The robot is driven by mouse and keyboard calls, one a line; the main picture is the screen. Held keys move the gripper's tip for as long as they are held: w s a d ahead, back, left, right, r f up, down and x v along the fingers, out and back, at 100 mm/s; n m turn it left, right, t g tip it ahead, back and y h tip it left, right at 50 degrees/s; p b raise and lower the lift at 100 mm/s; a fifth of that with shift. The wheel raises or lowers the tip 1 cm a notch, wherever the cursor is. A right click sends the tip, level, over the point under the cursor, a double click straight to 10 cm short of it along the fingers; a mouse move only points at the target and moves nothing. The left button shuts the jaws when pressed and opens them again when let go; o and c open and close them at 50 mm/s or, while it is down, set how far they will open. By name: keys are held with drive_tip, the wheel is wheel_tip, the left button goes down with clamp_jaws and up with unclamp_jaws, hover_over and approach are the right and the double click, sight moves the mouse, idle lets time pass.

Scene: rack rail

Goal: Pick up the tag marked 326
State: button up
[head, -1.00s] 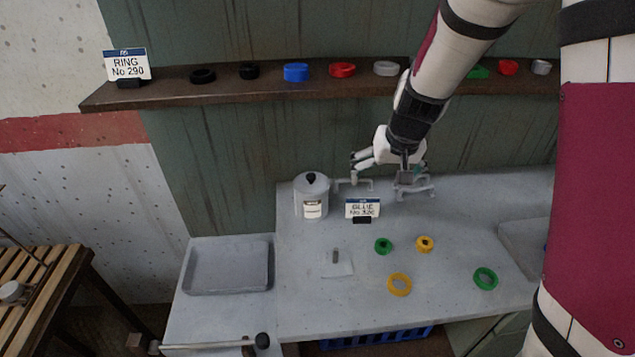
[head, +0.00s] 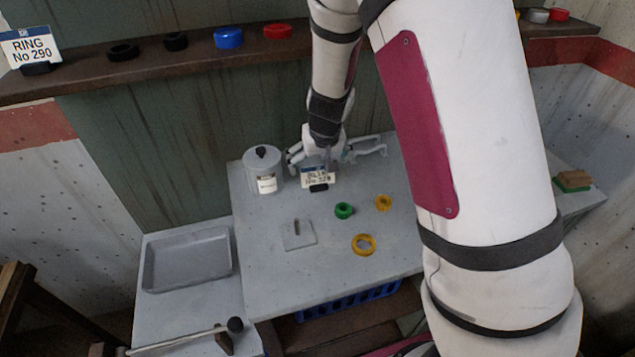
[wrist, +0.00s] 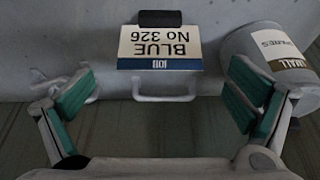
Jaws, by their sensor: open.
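The tag marked BLUE No 326 (wrist: 160,48) shows upside down in the wrist view, white with a blue band, in a black holder (wrist: 160,18). In the head view the same tag (head: 318,177) stands on the grey worktop, beside the grey canister. My gripper (wrist: 160,100) is open and empty, its green-padded fingers spread to either side of the tag and apart from it. In the head view my gripper (head: 318,160) is just behind the tag, partly hidden by my arm.
A lidded grey canister (head: 264,172) stands left of the tag, close to one finger in the wrist view. A green ring (head: 344,210) and yellow rings (head: 363,245) lie in front. A shelf (head: 75,82) with rings and a RING No 290 sign runs above. A grey tray (head: 188,262) sits at left.

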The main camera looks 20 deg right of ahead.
sight(317, 167)
drive_tip(key=x, duration=0.3)
drive_tip(key=shift+w+f, duration=0.1)
drive_tip(key=shift+f, duration=0.1)
drive_tip(key=c, duration=1.2)
drive_tip(key=shift+r, duration=0.1)
drive_tip(key=shift+c, duration=0.2)
